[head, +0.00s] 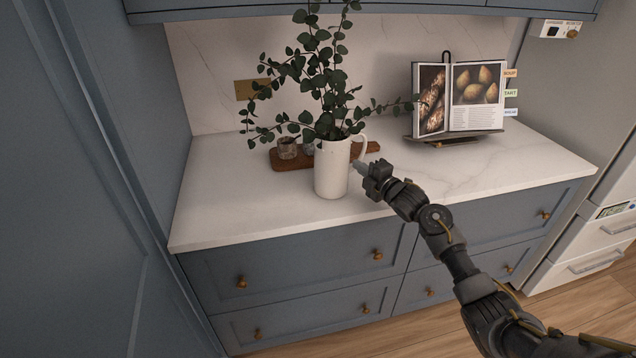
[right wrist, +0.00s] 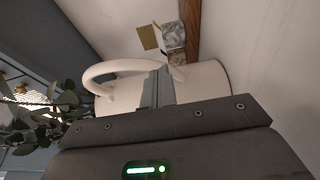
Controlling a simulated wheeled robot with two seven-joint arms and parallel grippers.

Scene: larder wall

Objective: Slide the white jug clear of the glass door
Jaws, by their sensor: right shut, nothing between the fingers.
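The white jug (head: 331,170) stands upright on the pale marble counter with leafy green stems in it. Its handle is on the right side. My right gripper (head: 358,167) is shut and empty, just right of the jug in the head view. In the right wrist view the shut fingers (right wrist: 158,88) lie in front of the jug (right wrist: 207,80), close to its handle (right wrist: 110,68); I cannot tell whether they touch it. I cannot make out a glass door in either view. My left gripper is not in view.
A wooden board (head: 290,160) with a small pot (head: 287,147) lies behind the jug. An open cookbook (head: 460,97) stands on a rack to the right. The counter (head: 225,205) is clear to the jug's left and at the right front. Blue cabinet panels border the left.

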